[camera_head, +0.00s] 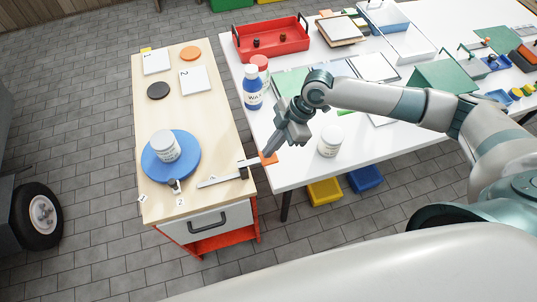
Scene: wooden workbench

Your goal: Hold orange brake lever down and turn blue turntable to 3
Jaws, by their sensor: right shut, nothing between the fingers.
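The blue turntable (192,160) lies on the wooden bench top and carries a white jar (164,146). A small dark knob or pointer (174,184) is at its front rim, close to the label 2 (180,203). The label 1 (142,198) is further left. I cannot clearly read a 3. The orange brake lever end (269,158) sits on a grey bar just right of the bench's right edge. My right gripper (267,150) is shut and empty, its fingertips pointing down at the orange end; I cannot tell whether they touch. My left gripper is not in view.
A grey metal strip (218,180) lies right of the turntable. A blue-white bottle (252,92) and a white jar (330,141) stand on the white table beside my right arm. A black disc (158,91) and an orange disc (190,53) lie farther back on the bench.

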